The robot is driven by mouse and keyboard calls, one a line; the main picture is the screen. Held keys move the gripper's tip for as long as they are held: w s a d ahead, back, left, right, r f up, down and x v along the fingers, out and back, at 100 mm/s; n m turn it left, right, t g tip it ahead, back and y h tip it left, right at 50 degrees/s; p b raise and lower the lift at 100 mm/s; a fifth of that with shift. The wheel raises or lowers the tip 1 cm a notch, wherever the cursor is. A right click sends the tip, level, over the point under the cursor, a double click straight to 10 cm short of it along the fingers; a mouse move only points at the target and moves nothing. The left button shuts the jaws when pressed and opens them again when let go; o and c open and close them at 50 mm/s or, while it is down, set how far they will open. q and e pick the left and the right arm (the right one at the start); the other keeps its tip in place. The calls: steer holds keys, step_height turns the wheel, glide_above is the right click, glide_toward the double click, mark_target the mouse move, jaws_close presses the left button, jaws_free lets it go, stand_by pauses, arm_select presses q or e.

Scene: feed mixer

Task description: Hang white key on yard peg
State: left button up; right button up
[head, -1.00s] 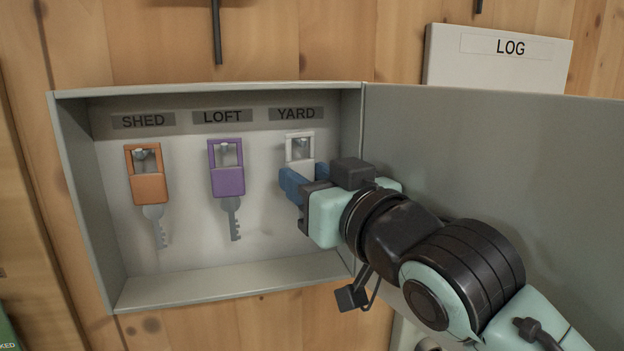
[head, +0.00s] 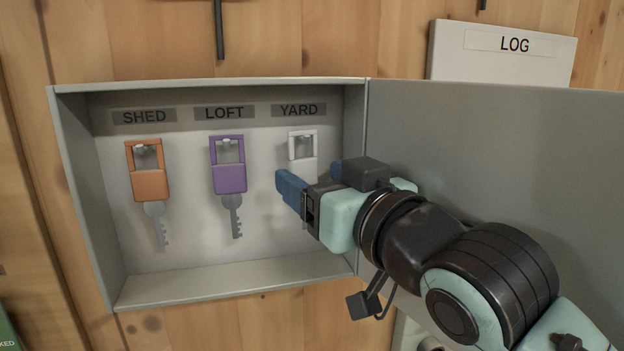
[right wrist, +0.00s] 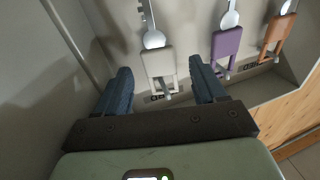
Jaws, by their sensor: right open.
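The white key (head: 303,148) hangs on the peg under the YARD label (head: 298,110), at the right of the open key cabinet. Its lower part is hidden behind my right gripper in the head view. My right gripper (head: 306,180) is open just in front of it. In the right wrist view the white key (right wrist: 158,62) shows upside down between the two blue fingers of the gripper (right wrist: 162,88), apart from both, with the peg through its frame. My left gripper is in neither view.
A purple key (head: 229,178) hangs under LOFT and an orange key (head: 150,184) under SHED. The cabinet door (head: 500,160) stands open on the right, behind my right arm. A LOG board (head: 500,65) is above it.

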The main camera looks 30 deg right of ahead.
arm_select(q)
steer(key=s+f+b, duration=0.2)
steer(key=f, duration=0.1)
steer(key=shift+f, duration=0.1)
arm_select(e)
steer(key=s, duration=1.2)
steer(key=shift+d+f, duration=0.15)
steer(key=shift+f, duration=0.1)
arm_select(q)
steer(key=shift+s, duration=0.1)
arm_select(e)
steer(key=shift+w, duration=0.1)
